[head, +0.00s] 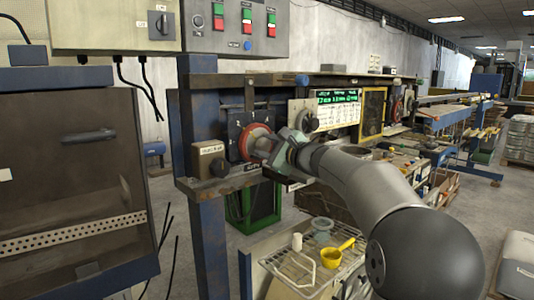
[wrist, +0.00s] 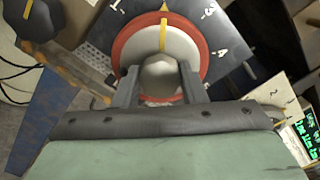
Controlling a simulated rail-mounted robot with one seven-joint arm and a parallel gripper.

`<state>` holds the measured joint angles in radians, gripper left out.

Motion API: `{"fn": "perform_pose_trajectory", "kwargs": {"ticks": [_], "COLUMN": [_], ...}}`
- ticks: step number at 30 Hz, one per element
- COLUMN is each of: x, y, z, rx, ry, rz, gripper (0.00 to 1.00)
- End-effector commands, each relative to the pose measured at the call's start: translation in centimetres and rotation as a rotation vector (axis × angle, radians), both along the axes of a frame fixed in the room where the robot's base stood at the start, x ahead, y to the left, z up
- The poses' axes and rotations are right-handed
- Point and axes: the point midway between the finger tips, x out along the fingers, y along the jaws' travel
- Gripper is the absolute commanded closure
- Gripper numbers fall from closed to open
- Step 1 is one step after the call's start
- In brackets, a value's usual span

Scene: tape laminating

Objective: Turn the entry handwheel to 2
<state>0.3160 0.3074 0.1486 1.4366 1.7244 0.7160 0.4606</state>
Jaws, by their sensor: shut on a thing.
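The entry handwheel (head: 247,135) has a red rim and a pale face and sits on a dark dial plate (head: 234,122) in the head view. In the wrist view the handwheel (wrist: 187,45) fills the upper middle, with a grey knob (wrist: 161,78) at its centre. My gripper (wrist: 160,88) is shut on this knob, one finger on each side. My gripper (head: 266,145) also shows at the wheel in the head view. A yellow stripe on the wheel face points up in the wrist view, between white dial marks to left and right. The exact number it meets is hard to read.
A brown box with a dark knob (head: 211,160) is just left of the wheel. A wire rack (head: 300,268) with a yellow scoop (head: 333,254) stands below my arm.

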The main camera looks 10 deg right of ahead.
Motion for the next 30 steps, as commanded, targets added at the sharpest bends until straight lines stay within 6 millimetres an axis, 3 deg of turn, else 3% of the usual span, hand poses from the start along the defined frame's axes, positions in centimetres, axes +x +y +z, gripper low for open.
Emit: {"fn": "perform_pose_trajectory", "kwargs": {"ticks": [12,13,15,25,30], "x": [0.0,0.0,0.0,-0.2,-2.1], "y": [-0.1,-0.1,0.0,-0.2,-1.3], "z": [-0.1,-0.1,-0.1,0.0,-0.1], "rx": [-0.007,-0.007,-0.007,-0.006,-0.008], "ry": [-0.001,-0.001,-0.002,-0.003,-0.005], "rz": [0.0,0.0,-0.001,-0.001,-0.003], "gripper": [0.85,0.57,0.41,0.41,0.41]}}
